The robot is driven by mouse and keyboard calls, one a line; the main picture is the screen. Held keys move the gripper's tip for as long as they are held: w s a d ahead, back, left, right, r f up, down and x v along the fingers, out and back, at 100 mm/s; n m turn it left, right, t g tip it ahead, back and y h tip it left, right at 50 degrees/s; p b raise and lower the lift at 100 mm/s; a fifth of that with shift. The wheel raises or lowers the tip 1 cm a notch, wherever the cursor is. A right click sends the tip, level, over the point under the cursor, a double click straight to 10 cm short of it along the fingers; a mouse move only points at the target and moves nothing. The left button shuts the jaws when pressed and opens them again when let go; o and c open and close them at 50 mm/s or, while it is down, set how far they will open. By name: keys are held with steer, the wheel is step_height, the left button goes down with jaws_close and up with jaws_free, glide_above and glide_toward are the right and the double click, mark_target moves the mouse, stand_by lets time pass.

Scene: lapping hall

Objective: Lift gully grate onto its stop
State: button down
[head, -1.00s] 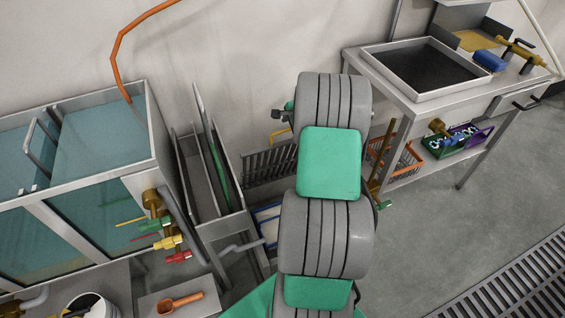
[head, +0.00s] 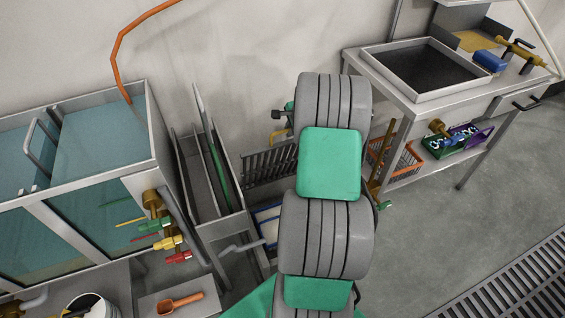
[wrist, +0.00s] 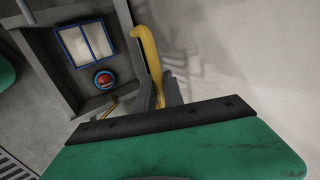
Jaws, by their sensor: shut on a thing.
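The gully grate (head: 268,166), a dark slatted panel, stands steeply tilted against the wall side of the gully in the head view. A yellow handle (head: 279,135) shows at its top, beside my arm. In the wrist view the yellow handle (wrist: 150,50) runs up from between the two grey fingers of my gripper (wrist: 160,92), which is shut on it. My arm hides the gripper and part of the grate in the head view. The slats cannot be made out in the wrist view, and any stop is not clearly seen.
In the wrist view a grey recess holds a blue-framed panel (wrist: 84,44) and a red round part (wrist: 104,79). A glass-sided tank (head: 90,160) with coloured valves stands left, a bench with a tray (head: 430,72) right. The floor between is clear.

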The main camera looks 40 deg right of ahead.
steer(key=shift+w+d+r, duration=0.25)
steer(key=shift+w, duration=0.65)
steer(key=shift+w+d+r, duration=0.2)
steer(key=shift+w+d, duration=0.05)
steer(key=shift+w, duration=0.6)
steer(key=shift+w+d+r, duration=0.25)
steer(key=shift+w, duration=0.65)
steer(key=c, duration=0.6)
jaws_free()
steer(key=p+v, duration=0.5)
steer(key=v, duration=0.2)
